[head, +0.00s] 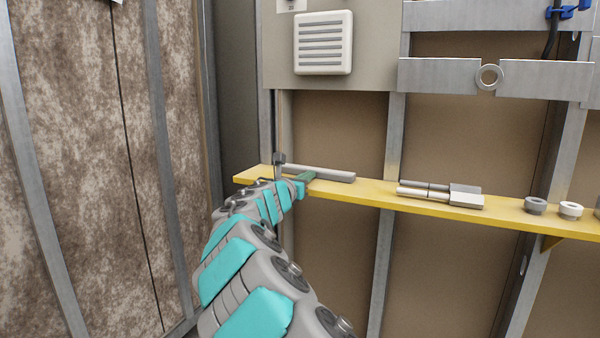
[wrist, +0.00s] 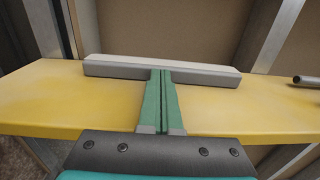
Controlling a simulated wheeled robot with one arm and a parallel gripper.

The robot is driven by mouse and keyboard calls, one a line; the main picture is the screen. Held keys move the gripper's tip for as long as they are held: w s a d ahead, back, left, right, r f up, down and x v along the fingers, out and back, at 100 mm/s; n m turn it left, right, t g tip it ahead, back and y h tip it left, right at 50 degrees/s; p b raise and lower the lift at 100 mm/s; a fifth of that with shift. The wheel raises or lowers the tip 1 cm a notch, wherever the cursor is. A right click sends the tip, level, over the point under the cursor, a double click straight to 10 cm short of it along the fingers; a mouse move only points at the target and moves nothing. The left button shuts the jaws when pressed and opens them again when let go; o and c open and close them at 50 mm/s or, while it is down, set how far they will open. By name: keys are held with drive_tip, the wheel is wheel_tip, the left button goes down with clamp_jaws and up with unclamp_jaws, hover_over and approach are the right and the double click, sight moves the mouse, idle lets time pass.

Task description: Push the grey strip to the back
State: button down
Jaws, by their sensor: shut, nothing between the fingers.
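The grey strip (wrist: 205,75) lies lengthwise along the yellow shelf (wrist: 45,100), close to its back edge in the wrist view. In the head view the strip (head: 330,175) lies on the left part of the shelf (head: 375,195), partly behind my arm. My gripper (wrist: 161,74) is shut with its green fingers together and nothing between them. The fingertips are at the front side of the strip, near its middle, and look to be touching it. In the head view my gripper (head: 308,175) reaches over the shelf's front edge.
Metal tubes with a block (head: 440,194) lie on the shelf to the right. Beyond them stand a grey ring (head: 535,206) and a white ring (head: 570,210). Metal studs (head: 388,200) rise behind the shelf. A white vent (head: 324,43) is on the wall above.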

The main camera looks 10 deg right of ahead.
drive_tip(key=shift+x, duration=1)
